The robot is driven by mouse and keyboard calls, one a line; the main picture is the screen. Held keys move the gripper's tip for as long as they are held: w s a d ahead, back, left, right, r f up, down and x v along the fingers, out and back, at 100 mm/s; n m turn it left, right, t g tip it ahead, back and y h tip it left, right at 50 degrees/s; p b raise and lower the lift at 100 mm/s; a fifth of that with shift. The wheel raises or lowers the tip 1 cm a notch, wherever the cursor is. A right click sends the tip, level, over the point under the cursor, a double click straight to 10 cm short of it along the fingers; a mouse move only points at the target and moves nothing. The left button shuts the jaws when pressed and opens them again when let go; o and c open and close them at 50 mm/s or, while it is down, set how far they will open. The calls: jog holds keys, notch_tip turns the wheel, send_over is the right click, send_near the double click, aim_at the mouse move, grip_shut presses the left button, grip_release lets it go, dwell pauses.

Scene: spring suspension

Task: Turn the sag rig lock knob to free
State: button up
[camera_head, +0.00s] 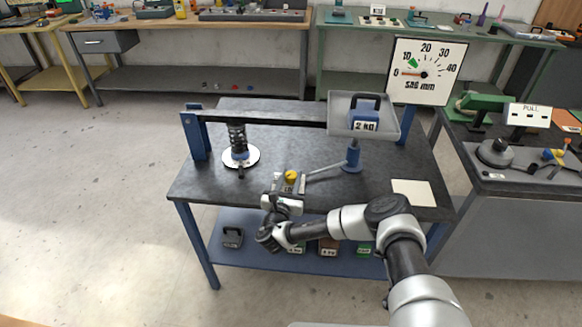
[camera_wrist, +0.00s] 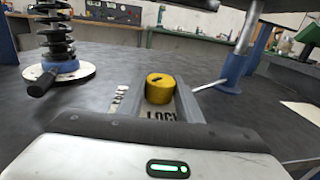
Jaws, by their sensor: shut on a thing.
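The yellow lock knob (camera_wrist: 160,89) stands on a small plate on the dark table, with a dark mark on its top. It also shows in the head view (camera_head: 291,176). The plate (camera_wrist: 161,115) carries the letters "LOCK", partly hidden by my gripper. My gripper (camera_wrist: 160,95) is shut on the knob, one finger on each side. In the head view my gripper (camera_head: 290,182) reaches the knob from the table's front edge. The sag rig's beam (camera_head: 262,115) runs across above the table, and its tray (camera_head: 364,102) holds a 2 kg weight (camera_head: 365,112).
A black spring (camera_head: 237,140) on a white disc stands to the left of the knob. A blue post (camera_head: 352,156) with a thin rod stands to the right. The sag mm dial (camera_head: 427,71) is at the back right. A pale card (camera_head: 413,192) lies at the front right.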

jog(key=m+h, duration=0.2)
jog(key=h, duration=0.1)
jog(key=shift+f+g, duration=0.25)
jog(key=shift+g, duration=0.05)
jog(key=m+g+h+b, duration=0.1)
jog(key=h+b, duration=0.1)
jog(key=m+g+h+b, duration=0.1)
jog(key=h+b, duration=0.1)
jog(key=shift+f+m, duration=0.3)
jog(key=shift+m, duration=0.1)
jog(key=m+g+h+b, duration=0.1)
jog(key=h+b, duration=0.1)
jog(key=b, duration=0.1)
jog(key=shift+f+m+g+b, duration=0.1)
jog(key=shift+m+g+b, duration=0.2)
jog(key=shift+m+b, duration=0.1)
jog(key=m+g+h+b, duration=0.1)
jog(key=b, duration=0.1)
jog(key=m+g+h+b, duration=0.1)
jog(key=b, duration=0.2)
jog(key=g+h+b, duration=0.1)
jog(key=b, duration=0.1)
jog(key=shift+r+m+b, duration=0.25)
jog(key=shift+m+b, duration=0.15)
jog(key=shift+r+m+g+h+b, duration=0.3)
jog(key=shift+g+h+b, duration=0.1)
jog(key=shift+g+b, duration=0.4)
jog(key=shift+d+r, duration=0.1)
jog(key=shift+r, duration=0.05)
